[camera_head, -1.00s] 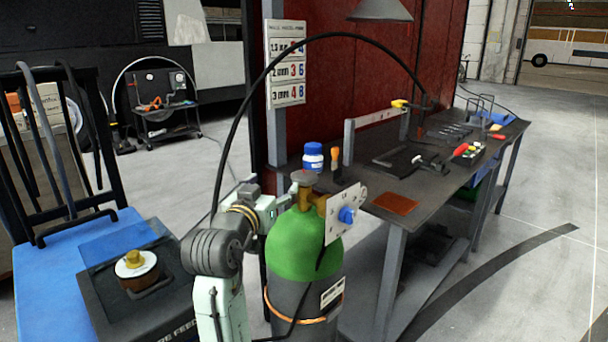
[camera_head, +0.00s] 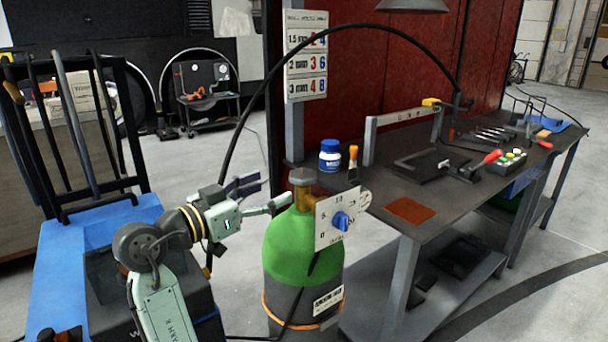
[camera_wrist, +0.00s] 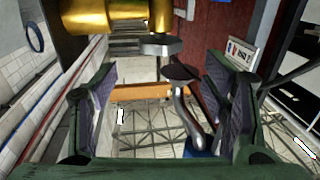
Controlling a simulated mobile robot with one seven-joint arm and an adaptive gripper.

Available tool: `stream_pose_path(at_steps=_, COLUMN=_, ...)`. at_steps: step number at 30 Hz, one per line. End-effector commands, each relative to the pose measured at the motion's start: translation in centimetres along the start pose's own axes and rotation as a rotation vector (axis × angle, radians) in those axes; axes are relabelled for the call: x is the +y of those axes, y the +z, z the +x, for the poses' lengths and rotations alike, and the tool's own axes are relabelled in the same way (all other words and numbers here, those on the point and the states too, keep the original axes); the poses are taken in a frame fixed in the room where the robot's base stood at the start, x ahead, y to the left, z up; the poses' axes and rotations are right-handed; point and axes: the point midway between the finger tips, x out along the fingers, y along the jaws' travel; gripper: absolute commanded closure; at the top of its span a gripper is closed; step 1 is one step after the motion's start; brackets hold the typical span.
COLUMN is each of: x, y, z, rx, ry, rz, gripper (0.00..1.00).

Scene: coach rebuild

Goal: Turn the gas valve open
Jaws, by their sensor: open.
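The green-shouldered gas cylinder (camera_head: 300,248) stands upright beside the workbench. A brass valve (camera_head: 303,196) with a greyish top sits on it. A white marked plate (camera_head: 326,236) with a blue knob (camera_head: 341,221) is fixed at the valve's right front. My gripper (camera_head: 272,192) is open and empty, just left of the valve, its fingers pointing right towards it. In the wrist view my gripper (camera_wrist: 160,95) has its fingers spread wide, with nothing gripped. A large brass part (camera_wrist: 115,15) shows beyond them at the top. I cannot tell whether a finger touches the valve.
A black hose (camera_head: 250,105) arches over the cylinder. Open floor lies behind.

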Motion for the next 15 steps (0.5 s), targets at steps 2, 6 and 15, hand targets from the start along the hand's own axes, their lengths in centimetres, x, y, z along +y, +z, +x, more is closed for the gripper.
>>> stream_pose_path(at_steps=2, x=0.1, y=-0.2, z=1.2, rx=-0.001, ry=0.003, rz=-0.002, gripper=0.32)
stream_pose_path(at_steps=6, x=0.1, y=-0.3, z=3.8, rx=-0.002, ry=0.004, rz=-0.002, gripper=0.32)
stream_pose_path(at_steps=15, x=0.1, y=-0.2, z=8.8, rx=-0.001, ry=0.002, rz=-0.002, gripper=0.32)
